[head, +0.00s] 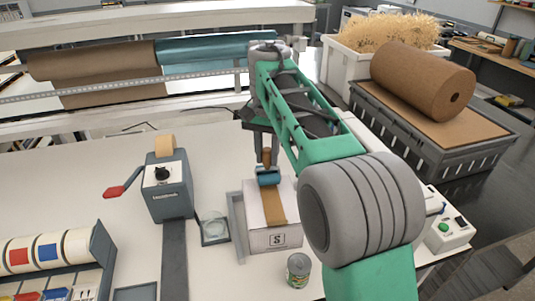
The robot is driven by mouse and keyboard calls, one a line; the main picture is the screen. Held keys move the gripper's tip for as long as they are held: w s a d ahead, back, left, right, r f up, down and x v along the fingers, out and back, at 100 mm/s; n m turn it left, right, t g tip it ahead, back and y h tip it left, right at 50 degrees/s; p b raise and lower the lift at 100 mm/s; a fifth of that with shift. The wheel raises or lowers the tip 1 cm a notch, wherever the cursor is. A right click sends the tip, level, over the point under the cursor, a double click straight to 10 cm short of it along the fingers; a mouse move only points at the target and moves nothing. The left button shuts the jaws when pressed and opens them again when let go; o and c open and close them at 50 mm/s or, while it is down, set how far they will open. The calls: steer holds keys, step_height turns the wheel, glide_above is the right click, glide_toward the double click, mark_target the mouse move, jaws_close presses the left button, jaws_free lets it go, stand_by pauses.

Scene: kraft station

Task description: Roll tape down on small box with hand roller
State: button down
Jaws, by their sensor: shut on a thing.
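The small box (281,238) is white and stands on the table, with an "S" logo on its front face. A strip of brown tape (274,207) runs along its top and over the front edge. The hand roller (268,177) has a blue cylinder and a brown handle. My gripper (266,153) is shut on the roller's handle, above the far part of the box top. The roller is at the far end of the visible tape. I cannot tell whether it touches the tape. My arm hides part of the box's right side.
A grey tape dispenser (170,187) with a red lever stands left of the box. A small dish (214,228) and a can (298,270) are close to the box. A control box (447,232) is at right. Paper rolls (95,62) hang behind. The table between dispenser and label rack is clear.

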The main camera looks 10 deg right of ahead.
steer(key=shift+f+b, duration=0.6)
steer(key=shift+b, duration=0.05)
steer(key=shift+s, duration=0.1)
stand_by(0.5)
steer(key=shift+s, duration=0.2)
steer(key=shift+s+a+b, duration=0.2)
steer(key=shift+s+b, duration=0.15)
steer(key=shift+s, duration=1.7)
steer(key=shift+s+a+b, duration=0.2)
steer(key=shift+s+b, duration=0.1)
steer(key=shift+s, duration=1.8)
steer(key=shift+s+a+b, duration=0.2)
steer(key=shift+s+b, duration=0.15)
steer(key=shift+s, duration=1.7)
step_height(320, 180, up, 6)
steer(key=p, duration=0.6)
